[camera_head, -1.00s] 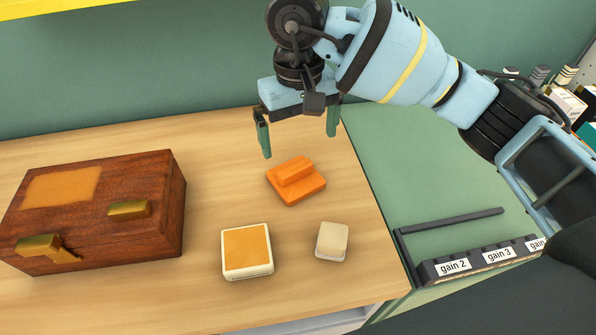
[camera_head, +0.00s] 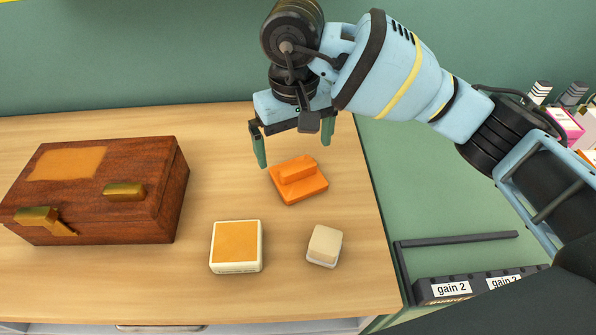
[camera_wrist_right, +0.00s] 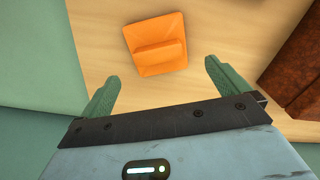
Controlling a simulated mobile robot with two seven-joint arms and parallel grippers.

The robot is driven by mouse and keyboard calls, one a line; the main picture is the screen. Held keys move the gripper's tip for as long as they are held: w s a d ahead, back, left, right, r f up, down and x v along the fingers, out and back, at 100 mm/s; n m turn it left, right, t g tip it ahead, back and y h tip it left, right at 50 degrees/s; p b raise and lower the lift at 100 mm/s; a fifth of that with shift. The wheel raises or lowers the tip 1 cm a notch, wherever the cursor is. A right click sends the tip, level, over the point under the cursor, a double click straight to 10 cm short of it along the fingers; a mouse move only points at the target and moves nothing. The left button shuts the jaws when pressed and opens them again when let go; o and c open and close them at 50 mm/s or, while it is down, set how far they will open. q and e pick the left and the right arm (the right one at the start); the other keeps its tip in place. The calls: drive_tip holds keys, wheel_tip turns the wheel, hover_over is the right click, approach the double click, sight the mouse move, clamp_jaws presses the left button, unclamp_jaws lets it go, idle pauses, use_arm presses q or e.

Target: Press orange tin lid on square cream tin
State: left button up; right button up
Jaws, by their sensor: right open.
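The orange tin lid (camera_head: 298,187), a square plate with a raised ridge handle, lies on the wooden desk; it also shows in the wrist view (camera_wrist_right: 160,62). The square cream tin (camera_head: 236,268), with cream sides and an orange top face, stands in front of the lid and to its left. My right gripper (camera_head: 295,154) is open and empty, with its fingers spread just behind and above the lid. In the wrist view the lid lies just beyond the fingertips (camera_wrist_right: 161,71), roughly centred between them. My left gripper is out of view.
A small cream block (camera_head: 325,245) stands to the right of the tin. A brown wooden box (camera_head: 110,205) with brass fittings fills the desk's left. A green surface with a dark labelled rack (camera_head: 470,288) lies to the right. The desk between lid and box is clear.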

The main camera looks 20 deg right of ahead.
sight(298, 166)
drive_tip(key=shift+s+d+f+p, duration=0.1)
drive_tip(key=shift+s+f+p, duration=0.15)
drive_tip(key=shift+f, duration=0.85)
drive_tip(key=shift+s+d+f+p, duration=0.15)
drive_tip(key=shift+s+f, duration=0.1)
drive_tip(key=shift+f, duration=0.85)
drive_tip(key=shift+a+f, duration=0.1)
drive_tip(key=shift+f, duration=0.45)
drive_tip(key=shift+c, duration=0.4)
drive_tip(key=c, duration=0.9)
